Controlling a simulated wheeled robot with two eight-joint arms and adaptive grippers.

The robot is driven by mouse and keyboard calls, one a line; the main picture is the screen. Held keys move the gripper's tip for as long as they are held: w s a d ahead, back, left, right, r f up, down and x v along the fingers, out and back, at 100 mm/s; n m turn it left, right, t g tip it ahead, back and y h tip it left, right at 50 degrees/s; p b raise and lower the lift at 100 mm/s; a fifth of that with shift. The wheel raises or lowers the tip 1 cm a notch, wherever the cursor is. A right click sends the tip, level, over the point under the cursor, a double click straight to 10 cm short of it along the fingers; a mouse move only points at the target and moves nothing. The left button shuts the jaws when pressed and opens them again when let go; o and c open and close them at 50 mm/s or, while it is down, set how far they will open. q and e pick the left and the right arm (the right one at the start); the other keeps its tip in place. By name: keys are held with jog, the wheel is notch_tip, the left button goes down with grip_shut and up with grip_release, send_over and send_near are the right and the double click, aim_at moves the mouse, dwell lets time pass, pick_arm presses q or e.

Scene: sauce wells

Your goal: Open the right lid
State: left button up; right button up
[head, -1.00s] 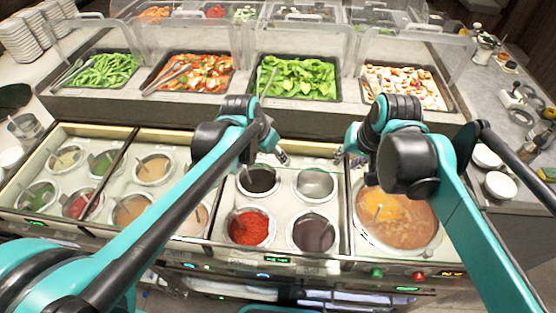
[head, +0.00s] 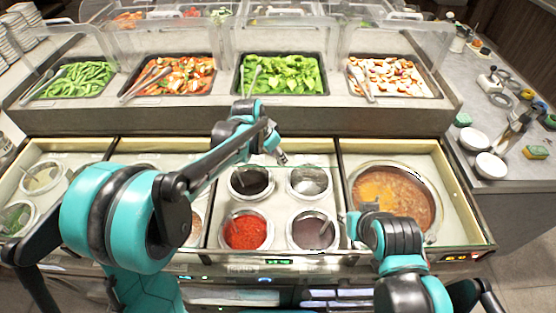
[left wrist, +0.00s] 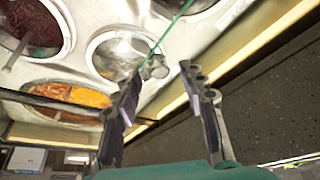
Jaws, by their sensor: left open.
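The sauce counter has a left, a middle and a right section. The right section (head: 447,220) holds one large round well of brown soup (head: 393,195) with an orange patch. I cannot make out a separate right lid over it for sure. My left gripper (head: 281,156) is above the back of the middle section. In the left wrist view its two fingers (left wrist: 162,92) are apart, with a small grey knob-like piece (left wrist: 155,68) showing between them; contact is unclear. My right gripper (head: 352,223) is low at the front, near the divider of the middle and right sections; its fingers are too small to read.
The middle section holds a dark sauce well (head: 251,182), a pale well (head: 310,182), a red well (head: 245,232) and a brown well (head: 313,231). Food trays, such as the green leaves (head: 283,73), stand behind clear guards. White bowls (head: 490,166) stand on the right counter.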

pick_arm(q)
jog(key=shift+x, duration=1.2)
jog(key=shift+c, duration=0.3)
grip_shut()
jog(key=w+p, duration=0.1)
jog(key=w, duration=0.8)
jog(key=shift+w, duration=0.25)
jog(key=shift+o, duration=0.3)
grip_release()
jog(key=shift+s, duration=0.1)
